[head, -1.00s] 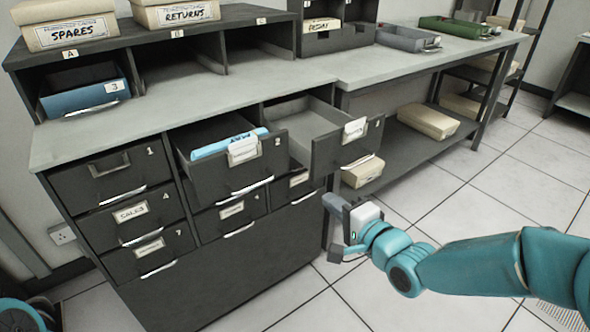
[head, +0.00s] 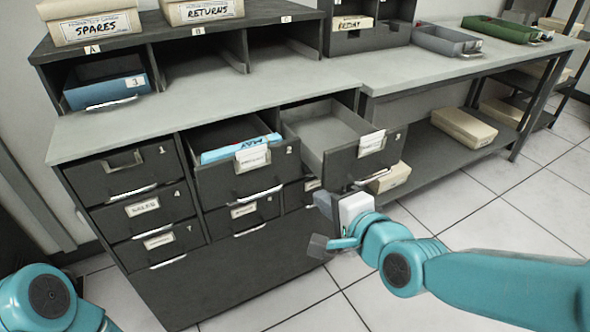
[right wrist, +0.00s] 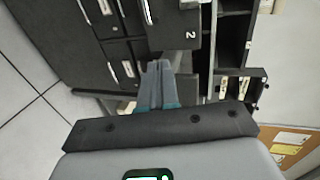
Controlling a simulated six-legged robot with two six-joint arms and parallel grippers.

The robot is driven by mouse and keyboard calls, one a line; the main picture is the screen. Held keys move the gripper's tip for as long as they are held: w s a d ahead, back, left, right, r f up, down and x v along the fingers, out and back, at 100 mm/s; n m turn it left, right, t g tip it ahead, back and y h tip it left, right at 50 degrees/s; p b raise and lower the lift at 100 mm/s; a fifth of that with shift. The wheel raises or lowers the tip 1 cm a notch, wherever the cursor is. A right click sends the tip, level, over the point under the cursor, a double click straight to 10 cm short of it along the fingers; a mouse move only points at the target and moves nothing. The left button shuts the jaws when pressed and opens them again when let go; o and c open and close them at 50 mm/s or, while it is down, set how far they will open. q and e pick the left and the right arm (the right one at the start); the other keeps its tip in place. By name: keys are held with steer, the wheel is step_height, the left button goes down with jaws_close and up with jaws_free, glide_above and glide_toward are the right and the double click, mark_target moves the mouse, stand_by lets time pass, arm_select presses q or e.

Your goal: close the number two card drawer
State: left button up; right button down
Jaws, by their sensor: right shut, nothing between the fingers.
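The number two drawer (head: 218,183) is pulled partly out of the dark cabinet, with blue-and-white cards (head: 240,144) standing inside. Its front has a label, a handle (head: 251,194) and a "2" at the upper right. In the right wrist view, a drawer front marked 2 (right wrist: 172,28) stands just beyond the fingertips. My right gripper (head: 324,205) is in front of the cabinet, below and to the right of that drawer. Its fingers are shut and empty in the right wrist view (right wrist: 158,72). I cannot tell whether they touch anything. My left gripper is not in view.
The number three drawer (head: 338,166) is pulled out and looks empty, just above my right gripper. A blue number 3 tray (head: 95,80) sits in slot A. Cream boxes rest on the lower shelf (head: 437,150) at the right. Tiled floor (head: 465,215) in front is clear.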

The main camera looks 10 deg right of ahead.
glide_toward(285, 169)
steer(key=x, duration=0.5)
steer(key=shift+s+f, duration=0.1)
steer(key=shift+f, duration=0.1)
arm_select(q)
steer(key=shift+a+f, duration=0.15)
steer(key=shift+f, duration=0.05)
arm_select(e)
steer(key=shift+w+a, duration=0.15)
steer(key=shift+w, duration=0.65)
